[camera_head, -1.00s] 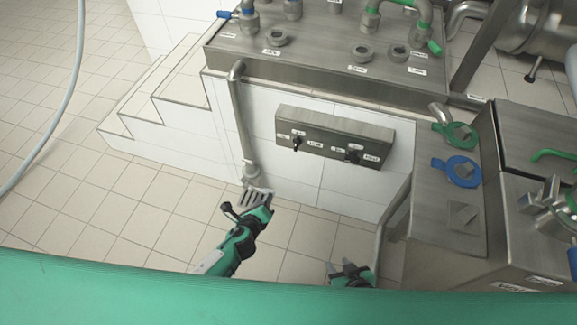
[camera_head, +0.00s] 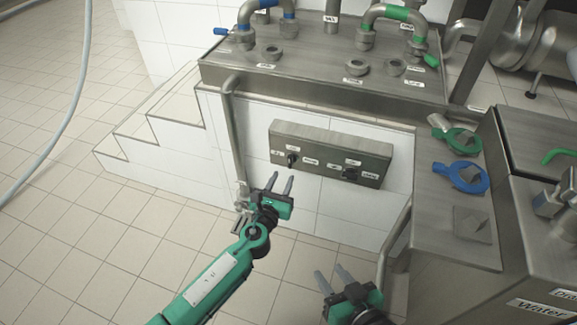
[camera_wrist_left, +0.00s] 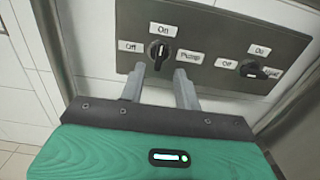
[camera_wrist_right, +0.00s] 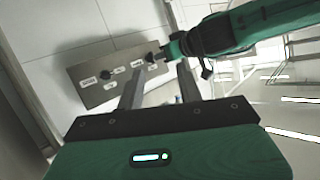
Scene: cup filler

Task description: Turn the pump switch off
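The grey switch panel (camera_head: 330,140) is on the white tiled wall. Its left knob, the pump switch (camera_head: 292,159), is black and labelled Off, On and Pump in the left wrist view (camera_wrist_left: 160,50). There its handle looks roughly upright, under the On label. A second black knob (camera_wrist_left: 254,70) sits to its right. My left gripper (camera_head: 279,182) is open and empty just below the pump switch; in the left wrist view the knob lies beyond the gap between the fingertips (camera_wrist_left: 160,72), apparently untouched. My right gripper (camera_head: 333,276) is open and empty, lower and to the right.
A vertical pipe (camera_head: 232,130) runs down the wall left of the panel. A steel cabinet (camera_head: 440,225) with green and blue valve handles (camera_head: 462,177) stands on the right. Tiled steps (camera_head: 160,125) are at the left.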

